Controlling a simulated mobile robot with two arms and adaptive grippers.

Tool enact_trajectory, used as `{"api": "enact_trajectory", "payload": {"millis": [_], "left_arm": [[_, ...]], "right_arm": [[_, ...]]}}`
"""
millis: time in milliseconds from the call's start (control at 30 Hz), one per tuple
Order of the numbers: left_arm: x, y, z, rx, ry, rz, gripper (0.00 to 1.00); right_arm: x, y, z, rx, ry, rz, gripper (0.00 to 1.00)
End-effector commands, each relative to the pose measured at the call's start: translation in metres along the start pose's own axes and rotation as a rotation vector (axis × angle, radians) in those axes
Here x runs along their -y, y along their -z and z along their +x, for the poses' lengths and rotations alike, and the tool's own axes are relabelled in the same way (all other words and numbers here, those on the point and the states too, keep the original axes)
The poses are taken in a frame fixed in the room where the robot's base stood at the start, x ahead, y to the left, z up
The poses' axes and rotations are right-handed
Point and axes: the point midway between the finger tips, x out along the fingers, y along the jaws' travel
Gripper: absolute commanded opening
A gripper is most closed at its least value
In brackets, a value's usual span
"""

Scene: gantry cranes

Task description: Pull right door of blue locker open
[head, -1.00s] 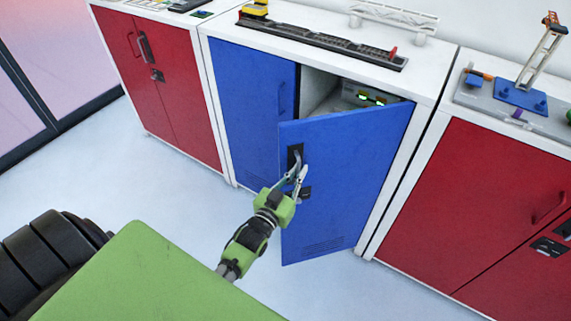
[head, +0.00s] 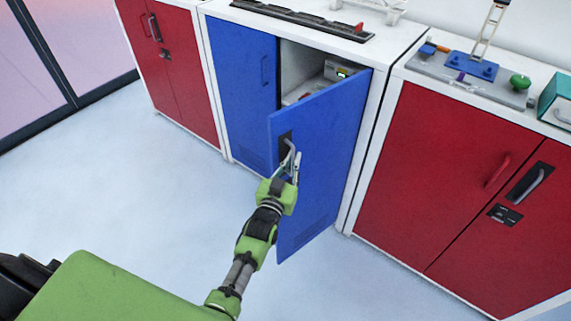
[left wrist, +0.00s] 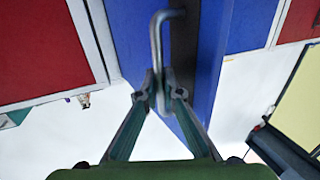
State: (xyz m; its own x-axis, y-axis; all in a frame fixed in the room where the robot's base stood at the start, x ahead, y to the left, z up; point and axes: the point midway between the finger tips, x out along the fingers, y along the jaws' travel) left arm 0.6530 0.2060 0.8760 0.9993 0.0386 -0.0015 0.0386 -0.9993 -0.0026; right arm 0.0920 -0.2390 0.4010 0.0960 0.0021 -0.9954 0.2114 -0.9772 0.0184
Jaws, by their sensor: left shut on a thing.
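The blue locker (head: 242,88) stands between two red lockers, with its left door closed. Its right door (head: 325,150) is swung well open toward me, and part of the inside shows. My left gripper (head: 290,165) is shut on the door's metal handle (left wrist: 157,45). In the left wrist view, the fingers of the left gripper (left wrist: 157,92) close around the lower end of the handle, beside the door's dark handle plate (left wrist: 183,50). My right gripper is not in view.
Inside the locker is a grey device (head: 345,72) with a green light. A red locker (head: 440,170) stands to the right and another red locker (head: 175,70) to the left. The pale floor (head: 130,200) in front is clear. A track model (head: 300,18) lies on the locker top.

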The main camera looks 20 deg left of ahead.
Motion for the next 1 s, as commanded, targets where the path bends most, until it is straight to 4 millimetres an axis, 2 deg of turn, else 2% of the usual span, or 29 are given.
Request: {"api": "enact_trajectory", "payload": {"millis": [467, 500, 733, 867, 1000], "left_arm": [[-0.003, 0.003, 0.004, -0.006, 0.000, -0.001, 0.00], [-0.004, 0.003, 0.004, -0.006, 0.000, -0.001, 0.14], [-0.003, 0.002, 0.003, -0.004, 0.001, -0.001, 0.14], [-0.003, 0.001, 0.001, -0.003, 0.001, -0.001, 0.14], [-0.003, 0.000, -0.013, -0.001, 0.000, -0.001, 0.14]], "right_arm": [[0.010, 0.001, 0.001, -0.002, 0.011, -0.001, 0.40], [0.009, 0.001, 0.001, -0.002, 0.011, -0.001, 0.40], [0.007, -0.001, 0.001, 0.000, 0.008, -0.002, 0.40], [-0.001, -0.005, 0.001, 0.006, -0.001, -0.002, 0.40], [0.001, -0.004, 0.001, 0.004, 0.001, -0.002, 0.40]]}}
